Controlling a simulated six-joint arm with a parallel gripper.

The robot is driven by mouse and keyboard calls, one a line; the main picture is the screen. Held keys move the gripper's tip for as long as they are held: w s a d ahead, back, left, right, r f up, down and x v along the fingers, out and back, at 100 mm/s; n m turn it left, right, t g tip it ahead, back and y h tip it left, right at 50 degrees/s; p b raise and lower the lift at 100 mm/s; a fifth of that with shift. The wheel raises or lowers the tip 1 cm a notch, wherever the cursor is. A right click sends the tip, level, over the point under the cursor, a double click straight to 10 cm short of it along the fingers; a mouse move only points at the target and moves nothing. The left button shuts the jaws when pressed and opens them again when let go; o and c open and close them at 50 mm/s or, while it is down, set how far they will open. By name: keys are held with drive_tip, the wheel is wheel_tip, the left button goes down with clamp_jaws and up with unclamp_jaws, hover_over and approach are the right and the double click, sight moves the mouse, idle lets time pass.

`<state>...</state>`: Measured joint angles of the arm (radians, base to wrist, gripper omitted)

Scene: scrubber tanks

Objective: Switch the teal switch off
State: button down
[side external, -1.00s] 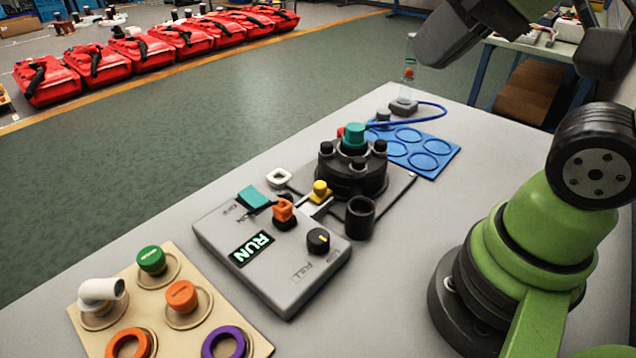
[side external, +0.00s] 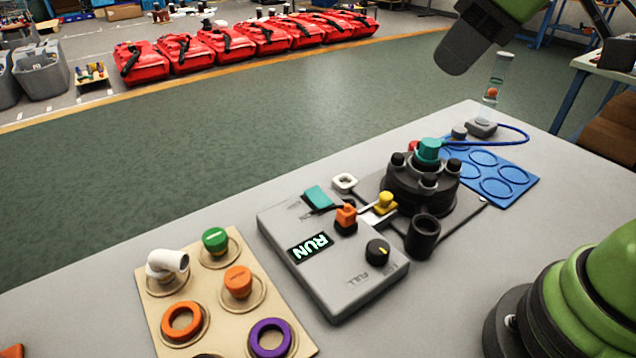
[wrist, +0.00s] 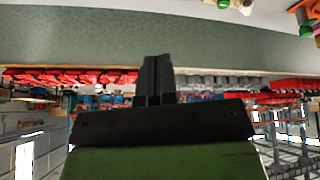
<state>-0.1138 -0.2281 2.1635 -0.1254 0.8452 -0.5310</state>
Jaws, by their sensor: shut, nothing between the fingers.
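The teal switch (side external: 318,197) is a teal paddle on a dark base, at the far left of the grey control box (side external: 349,285). It looks tilted; the small labels beside it are too blurred to read. The box's display (side external: 309,248) is lit and reads RUN. My gripper (wrist: 155,62) shows in the wrist view as dark fingers, closed together with nothing between them and apart from any object. In the side view a dark end part of my arm hangs high at the top, well above and right of the switch; the fingertips are not clearly visible there.
On the box stand an orange control (side external: 346,216) close to the switch and a black knob (side external: 377,252). A black turret (side external: 423,187) with a teal cap and a yellow knob (side external: 385,202) stand behind. A tan board (side external: 205,292) with caps lies in front.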

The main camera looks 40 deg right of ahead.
sight(312, 192)
drive_tip(key=w+a+f+n+g, duration=0.1)
drive_tip(key=w+a+f+n, duration=0.2)
drive_tip(key=w+f+n, duration=0.3)
drive_tip(key=w+a+f+n+g+h, duration=0.1)
drive_tip(key=w+a+f+n, duration=0.2)
drive_tip(key=w+f+n, duration=0.3)
drive_tip(key=shift+w+f+n, duration=0.35)
drive_tip(key=shift+w+n, duration=0.3)
drive_tip(key=shift+n, duration=0.25)
drive_tip(key=x, duration=1.4)
drive_tip(key=shift+s+d, duration=0.15)
drive_tip(key=shift+d, duration=0.05)
drive_tip(key=shift+f, duration=0.1)
drive_tip(key=shift+f, duration=0.15)
